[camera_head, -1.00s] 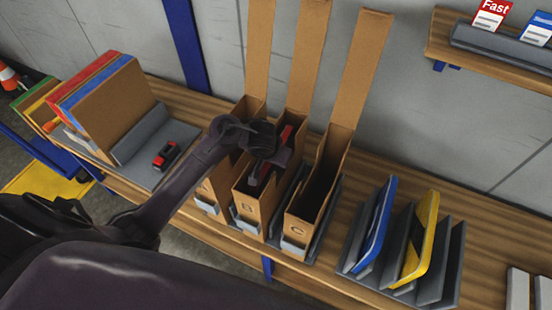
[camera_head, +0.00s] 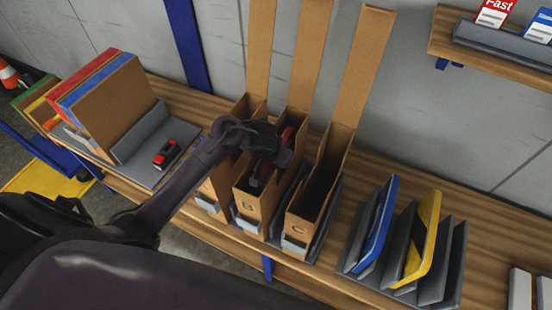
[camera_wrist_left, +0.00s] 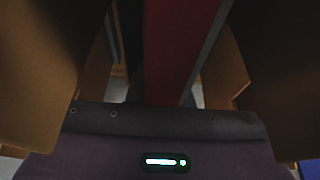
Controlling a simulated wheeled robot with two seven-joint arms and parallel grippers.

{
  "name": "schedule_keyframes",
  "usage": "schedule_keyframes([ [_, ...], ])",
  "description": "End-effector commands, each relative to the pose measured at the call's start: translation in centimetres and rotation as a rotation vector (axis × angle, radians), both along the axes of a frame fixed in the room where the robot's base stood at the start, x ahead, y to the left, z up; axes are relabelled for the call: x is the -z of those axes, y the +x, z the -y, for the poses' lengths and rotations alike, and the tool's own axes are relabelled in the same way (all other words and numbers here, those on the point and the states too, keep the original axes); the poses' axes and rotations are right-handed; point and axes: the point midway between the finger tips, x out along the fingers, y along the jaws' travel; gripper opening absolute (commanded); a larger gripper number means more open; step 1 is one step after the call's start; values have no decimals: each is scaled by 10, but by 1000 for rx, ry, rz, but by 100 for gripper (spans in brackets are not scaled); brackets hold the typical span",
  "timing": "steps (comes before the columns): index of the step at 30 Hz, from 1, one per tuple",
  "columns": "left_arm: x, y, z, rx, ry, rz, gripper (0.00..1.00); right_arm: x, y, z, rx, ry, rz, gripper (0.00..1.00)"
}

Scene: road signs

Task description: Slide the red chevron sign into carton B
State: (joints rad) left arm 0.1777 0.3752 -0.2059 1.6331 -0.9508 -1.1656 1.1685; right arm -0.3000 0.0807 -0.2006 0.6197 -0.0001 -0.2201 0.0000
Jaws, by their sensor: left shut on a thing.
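Carton B (camera_head: 254,203) is the tall narrow brown carton in the middle of three, marked with a letter, its lid standing up. My left gripper (camera_head: 260,172) reaches into its open top and is shut on the red chevron sign (camera_head: 288,136). Only a small red part of the sign shows there, behind the gripper and between the carton's walls. In the left wrist view the sign (camera_wrist_left: 182,50) is a red upright strip with brown carton walls on both sides. Its lower part and its chevron face are hidden. My right gripper is not in view.
Carton C (camera_head: 299,223) stands open to the right, and another carton (camera_head: 208,187) to the left, partly behind my arm. A rack with blue (camera_head: 376,228) and yellow (camera_head: 419,243) signs is further right. A grey tray (camera_head: 185,135) holds a small red-and-black item (camera_head: 166,154).

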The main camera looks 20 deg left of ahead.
Motion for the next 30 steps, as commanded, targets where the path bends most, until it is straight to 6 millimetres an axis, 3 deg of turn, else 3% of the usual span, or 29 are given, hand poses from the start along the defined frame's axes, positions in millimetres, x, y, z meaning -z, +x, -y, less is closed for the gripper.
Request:
schedule_keyframes([
  [7,3,1,0,1,0,2,0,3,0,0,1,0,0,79],
  [8,2,1,0,1,0,3,22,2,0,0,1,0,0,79],
  [13,3,0,0,0,0,2,45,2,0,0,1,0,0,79],
  [22,0,-2,0,0,-1,-2,45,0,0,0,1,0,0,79],
  [30,-44,-17,1,1,-5,3,45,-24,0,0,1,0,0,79],
])
